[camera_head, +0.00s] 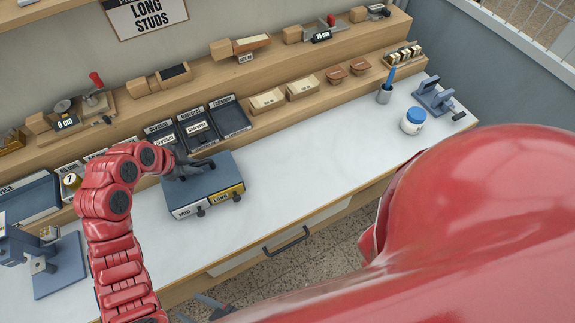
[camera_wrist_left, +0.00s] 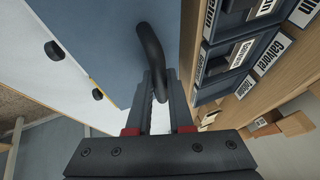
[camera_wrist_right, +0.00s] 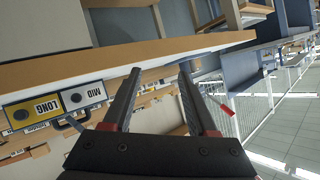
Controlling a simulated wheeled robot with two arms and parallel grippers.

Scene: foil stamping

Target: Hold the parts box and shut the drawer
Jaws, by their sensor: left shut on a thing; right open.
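The parts box (camera_head: 204,178) is blue-grey and stands on the white worktop. Its front holds two drawers side by side: a white MID drawer (camera_head: 188,211) and a yellow LONG drawer (camera_head: 228,196), each with a dark knob. The fronts look about in line; I cannot tell whether a small gap remains. My left gripper (camera_head: 188,167) is shut on the dark handle (camera_wrist_left: 149,42) on top of the box. My right gripper (camera_wrist_right: 159,70) is open and empty, apart from the box and low in front of the worktop. Both drawers show at left in the right wrist view (camera_wrist_right: 38,112).
Dark labelled trays (camera_head: 198,125) stand just behind the box. Wooden shelves (camera_head: 180,100) with tools run along the back. A blue-lidded jar (camera_head: 412,121) and a pen cup (camera_head: 384,95) stand to the right. The worktop (camera_head: 310,165) right of the box is clear.

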